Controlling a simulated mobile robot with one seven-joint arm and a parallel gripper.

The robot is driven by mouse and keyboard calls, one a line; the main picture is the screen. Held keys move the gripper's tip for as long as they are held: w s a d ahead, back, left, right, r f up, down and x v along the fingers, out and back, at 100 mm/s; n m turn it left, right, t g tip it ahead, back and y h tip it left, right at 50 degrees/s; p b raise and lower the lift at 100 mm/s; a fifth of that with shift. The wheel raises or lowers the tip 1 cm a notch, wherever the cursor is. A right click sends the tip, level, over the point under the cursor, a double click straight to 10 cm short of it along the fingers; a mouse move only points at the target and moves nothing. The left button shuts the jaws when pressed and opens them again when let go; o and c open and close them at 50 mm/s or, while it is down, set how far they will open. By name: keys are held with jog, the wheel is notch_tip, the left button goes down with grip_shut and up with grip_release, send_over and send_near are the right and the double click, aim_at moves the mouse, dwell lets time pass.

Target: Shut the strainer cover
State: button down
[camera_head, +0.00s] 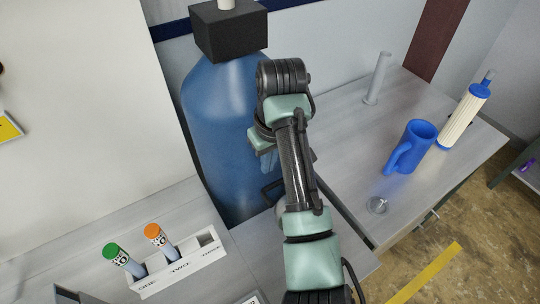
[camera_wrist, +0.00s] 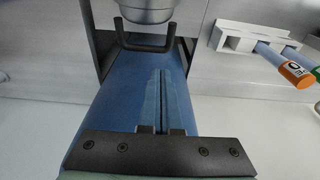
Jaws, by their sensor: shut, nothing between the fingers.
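A grey round metal body (camera_wrist: 148,8) with a dark U-shaped handle (camera_wrist: 148,45) shows at the top edge of the wrist view, cut off by the frame. It may be the strainer and its cover; I cannot tell whether a cover is open or shut. In the head view a dark handle (camera_head: 270,190) shows left of my arm, and a grey rounded part (camera_head: 283,212) is mostly hidden behind the arm. My gripper (camera_wrist: 164,72) is shut and empty, its fingers together in front of a blue surface, apart from the handle in the picture.
A large blue tank (camera_head: 215,125) with a black block (camera_head: 228,32) stands behind my arm. A white rack (camera_head: 180,266) holds orange-capped and green-capped tubes at lower left. A blue mug (camera_head: 412,148), cream cartridge (camera_head: 464,118), clear tube (camera_head: 377,78) and small clear disc (camera_head: 377,205) stand right.

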jog(key=f, duration=0.4)
jog(key=w+f+p, duration=0.1)
jog(key=f, duration=0.2)
jog(key=shift+a, duration=0.4)
jog(key=s+p, duration=0.1)
jog(key=s+d, duration=0.1)
jog(key=s+d+p, duration=0.1)
jog(key=shift+d+r+p, duration=0.15)
jog(key=shift+r+p, duration=0.15)
jog(key=shift+p, duration=0.05)
